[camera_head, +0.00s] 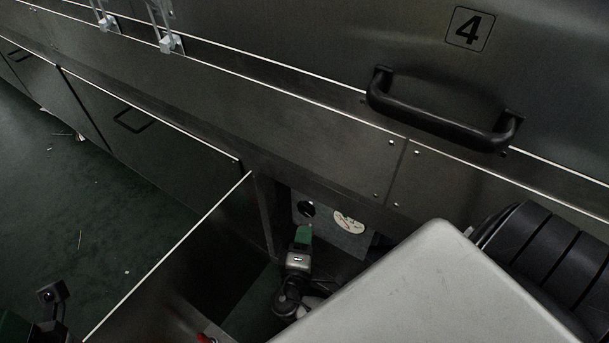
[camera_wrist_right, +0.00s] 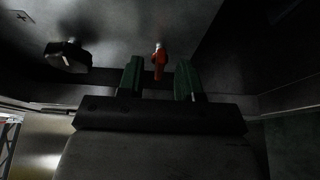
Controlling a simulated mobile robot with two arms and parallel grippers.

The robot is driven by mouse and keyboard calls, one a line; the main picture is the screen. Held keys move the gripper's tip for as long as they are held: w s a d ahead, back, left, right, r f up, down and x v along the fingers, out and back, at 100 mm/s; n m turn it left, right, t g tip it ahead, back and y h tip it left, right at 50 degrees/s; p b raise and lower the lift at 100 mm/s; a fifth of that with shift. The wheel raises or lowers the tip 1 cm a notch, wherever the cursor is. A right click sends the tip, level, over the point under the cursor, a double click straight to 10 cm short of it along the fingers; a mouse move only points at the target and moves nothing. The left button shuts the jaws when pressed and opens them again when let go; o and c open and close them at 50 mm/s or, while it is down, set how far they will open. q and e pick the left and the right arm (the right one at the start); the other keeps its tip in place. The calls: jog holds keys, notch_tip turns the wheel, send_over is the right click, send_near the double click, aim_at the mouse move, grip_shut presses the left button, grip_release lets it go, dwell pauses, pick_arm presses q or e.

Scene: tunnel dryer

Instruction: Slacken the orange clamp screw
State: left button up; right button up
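The orange clamp screw (camera_wrist_right: 159,65) shows in the right wrist view, hanging down from a grey surface. My right gripper (camera_wrist_right: 160,82) is open. Its two green fingers stand apart, one on each side of the screw in the picture, with gaps on both sides. I cannot tell how far beyond the fingertips the screw is. In the head view my right gripper (camera_head: 303,234) reaches into the opening under the machine, and the screw is not visible there.
A dark knob (camera_wrist_right: 68,56) is left of the screw. In the head view, a grey plate with a round pale label (camera_head: 349,221) is behind the right gripper. An open panel (camera_head: 190,268) stands left of the opening. A black handle (camera_head: 440,115) sits above, below the number 4.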

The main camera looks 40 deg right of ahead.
jog(key=shift+w+d, duration=0.2)
grip_shut()
jog(key=shift+r, duration=0.1)
